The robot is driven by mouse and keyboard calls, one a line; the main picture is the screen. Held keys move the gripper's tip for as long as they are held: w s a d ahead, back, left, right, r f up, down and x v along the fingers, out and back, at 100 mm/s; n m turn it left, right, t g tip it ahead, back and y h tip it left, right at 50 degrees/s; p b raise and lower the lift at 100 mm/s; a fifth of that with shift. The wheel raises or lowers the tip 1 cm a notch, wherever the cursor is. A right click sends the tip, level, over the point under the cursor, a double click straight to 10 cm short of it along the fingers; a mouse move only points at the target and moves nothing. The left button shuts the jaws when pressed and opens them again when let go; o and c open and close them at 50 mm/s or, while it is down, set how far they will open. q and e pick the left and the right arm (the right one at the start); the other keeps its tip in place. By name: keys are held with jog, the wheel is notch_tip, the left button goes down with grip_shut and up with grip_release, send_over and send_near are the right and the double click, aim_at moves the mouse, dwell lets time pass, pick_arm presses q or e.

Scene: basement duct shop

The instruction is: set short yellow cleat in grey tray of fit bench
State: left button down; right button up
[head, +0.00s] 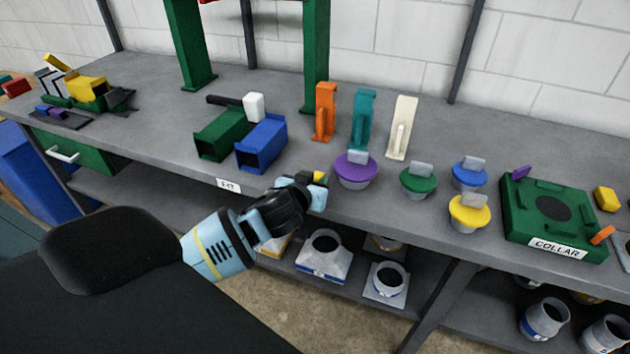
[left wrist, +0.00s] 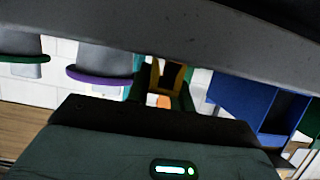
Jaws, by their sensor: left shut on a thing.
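My left gripper (head: 316,190) is at the front edge of the bench, just left of the purple-rimmed lid. It is shut on a small yellow piece, the short yellow cleat (head: 319,176), mostly hidden by the fingers in the head view. In the left wrist view the yellow cleat (left wrist: 168,76) shows between the fingertips, with a dark middle. The bench (head: 160,145) carries a small label on its front edge near my gripper. I cannot pick out a grey tray for certain. My right gripper is not in view.
Green (head: 222,133) and blue (head: 262,145) ducts stand behind left of the gripper. Upright orange (head: 325,112), teal and cream pieces stand behind it. Coloured lids and a green COLLAR fixture (head: 552,207) are to the right. Fittings sit on the shelf below. The bench's left-middle is clear.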

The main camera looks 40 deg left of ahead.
pick_arm(q)
jog(key=shift+f, duration=0.15)
jog(key=c, duration=1.2)
grip_release()
jog(key=shift+c, duration=0.2)
jog(key=shift+s+r, duration=0.15)
jog(key=shift+r, duration=0.15)
jog(key=v, duration=1.1)
jog(key=shift+s+d+p, duration=0.15)
jog(key=shift+s+p, duration=0.15)
jog(key=shift+p, duration=0.05)
